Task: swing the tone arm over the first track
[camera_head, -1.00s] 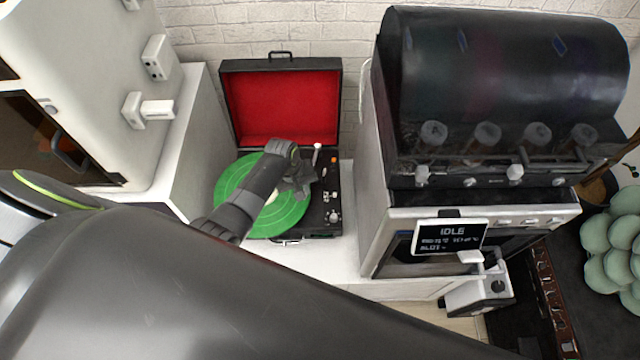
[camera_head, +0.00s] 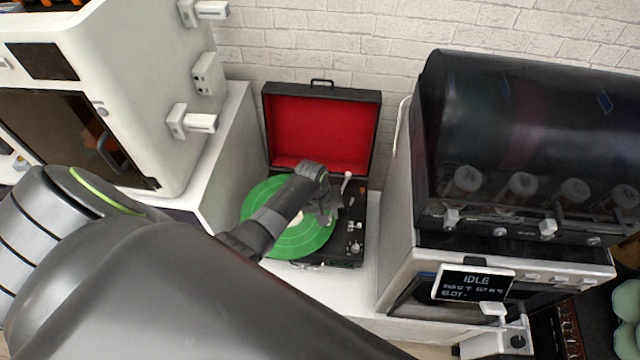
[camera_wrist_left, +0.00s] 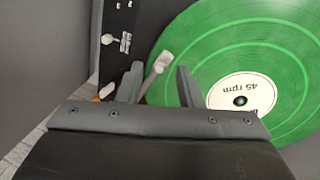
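The record player (camera_head: 355,228) is a black case with its red-lined lid open. A green record (camera_head: 262,205) lies on it; its white "45 rpm" label (camera_wrist_left: 243,92) shows in the left wrist view. My left gripper (camera_head: 328,212) is low over the record's right side. In the left wrist view its two fingers (camera_wrist_left: 158,84) are apart, with the pale tone arm head (camera_wrist_left: 164,61) showing between them. That head overlaps the record's outer edge in this view. I cannot tell whether either finger touches it or whether the needle touches the record. My right gripper is not in view.
A white machine (camera_head: 130,70) stands left of the player. A large black-drummed machine (camera_head: 540,130) with an "IDLE" display (camera_head: 473,283) stands close on its right. The open lid (camera_head: 320,128) rises behind the record. A bare strip of white counter (camera_head: 345,290) lies in front.

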